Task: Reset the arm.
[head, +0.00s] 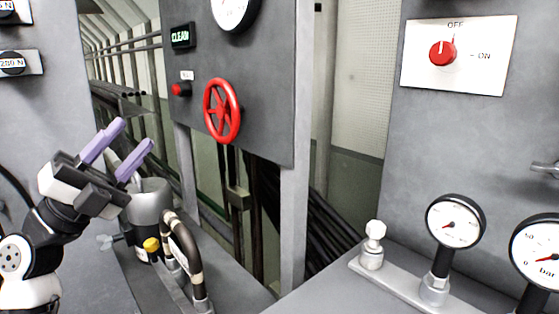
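My gripper (128,148) is in the left part of the head view, at the end of my white and black arm (30,265). Its two purple fingers are spread apart, with nothing visible between them. The fingers point up and to the right. The gripper appears in front of a grey cylindrical part (152,203); whether it touches that part cannot be told. The lower arm is cut off by the picture's left and bottom edges.
A red rotary switch (442,53) is on the right panel. Pressure gauges (455,221) stand at lower right. A curved hose (184,247) rises near my arm.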

